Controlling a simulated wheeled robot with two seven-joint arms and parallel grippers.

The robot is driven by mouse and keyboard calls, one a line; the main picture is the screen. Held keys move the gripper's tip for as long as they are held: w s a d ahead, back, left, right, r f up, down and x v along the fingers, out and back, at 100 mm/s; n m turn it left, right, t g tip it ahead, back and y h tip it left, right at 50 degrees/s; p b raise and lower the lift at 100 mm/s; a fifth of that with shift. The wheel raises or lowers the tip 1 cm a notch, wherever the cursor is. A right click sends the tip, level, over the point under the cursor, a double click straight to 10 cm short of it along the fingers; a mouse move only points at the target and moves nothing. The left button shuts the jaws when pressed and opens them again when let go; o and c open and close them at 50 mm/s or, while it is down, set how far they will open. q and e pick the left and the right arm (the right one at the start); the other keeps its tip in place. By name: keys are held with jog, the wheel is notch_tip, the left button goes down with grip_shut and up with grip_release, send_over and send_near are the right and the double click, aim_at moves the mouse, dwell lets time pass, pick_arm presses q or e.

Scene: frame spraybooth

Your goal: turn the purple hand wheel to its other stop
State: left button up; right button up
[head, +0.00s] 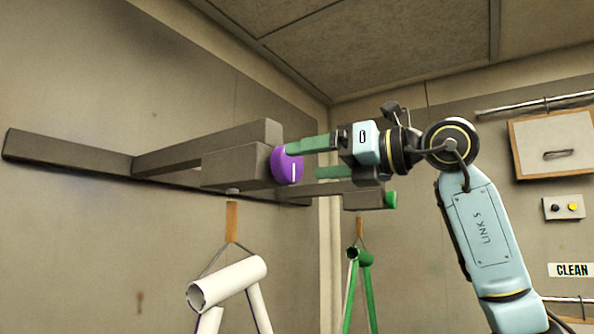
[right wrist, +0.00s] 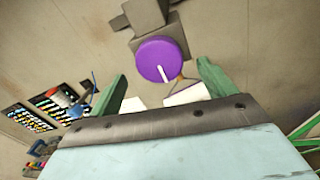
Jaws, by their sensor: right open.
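The purple hand wheel (head: 287,166) is mounted on the end of a grey block on the wall bracket. Whether a fingertip touches the wheel I cannot tell. My left gripper is not in view.
A grey bracket (head: 80,159) runs along the wall. A white frame (head: 228,283) and a green frame (head: 360,258) hang below. A second grey arm with a green end (head: 390,200) sits just behind my gripper. A cabinet (head: 555,143) and two-button box (head: 564,207) are at right.

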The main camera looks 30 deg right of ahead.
jog(key=b+v, duration=0.1)
jog(key=v, duration=0.8)
